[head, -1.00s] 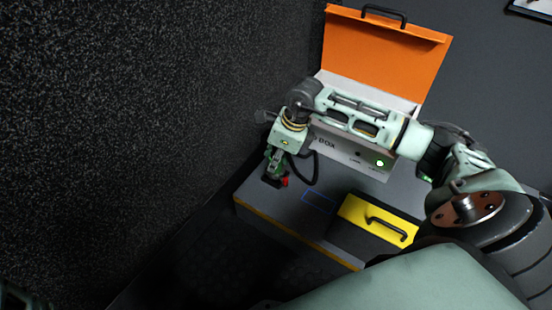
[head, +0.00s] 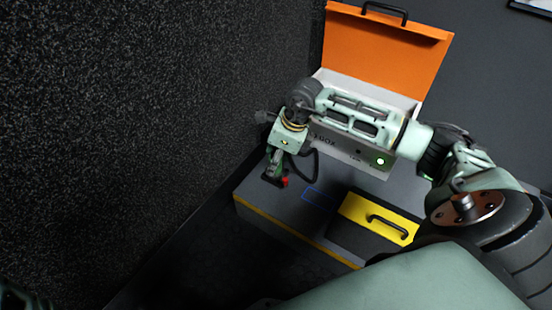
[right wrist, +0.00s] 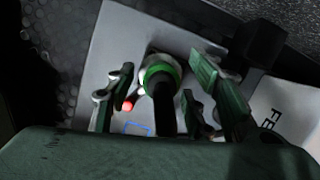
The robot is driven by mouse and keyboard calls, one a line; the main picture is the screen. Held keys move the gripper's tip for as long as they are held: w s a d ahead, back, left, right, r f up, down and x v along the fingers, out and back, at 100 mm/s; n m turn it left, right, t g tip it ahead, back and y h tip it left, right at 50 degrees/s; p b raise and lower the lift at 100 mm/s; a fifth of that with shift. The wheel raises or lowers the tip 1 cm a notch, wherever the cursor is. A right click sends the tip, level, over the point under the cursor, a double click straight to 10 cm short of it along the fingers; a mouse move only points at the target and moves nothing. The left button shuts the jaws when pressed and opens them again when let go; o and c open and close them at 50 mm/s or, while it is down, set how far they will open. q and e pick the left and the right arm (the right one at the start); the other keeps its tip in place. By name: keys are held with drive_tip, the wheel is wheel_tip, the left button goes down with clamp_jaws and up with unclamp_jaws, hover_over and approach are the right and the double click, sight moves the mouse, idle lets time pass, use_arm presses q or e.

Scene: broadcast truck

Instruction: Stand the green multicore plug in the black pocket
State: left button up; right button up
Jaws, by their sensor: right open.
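The multicore plug, with a bright green ring (right wrist: 160,74) and a dark body (right wrist: 164,105), shows in the right wrist view, with its dark end toward the camera. My right gripper (right wrist: 165,100) is open, with one finger on each side of the plug. I cannot tell whether a finger touches it. In the head view, my right gripper (head: 273,167) is low over the far left part of the grey top, and its fingers mostly hide the plug. I cannot make out the black pocket.
A white box with a raised orange lid (head: 385,45) stands behind my right arm. A red part (head: 283,182) is beside the fingers. A speckled wall is left.

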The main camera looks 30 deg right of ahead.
drive_tip(key=v, duration=1.2)
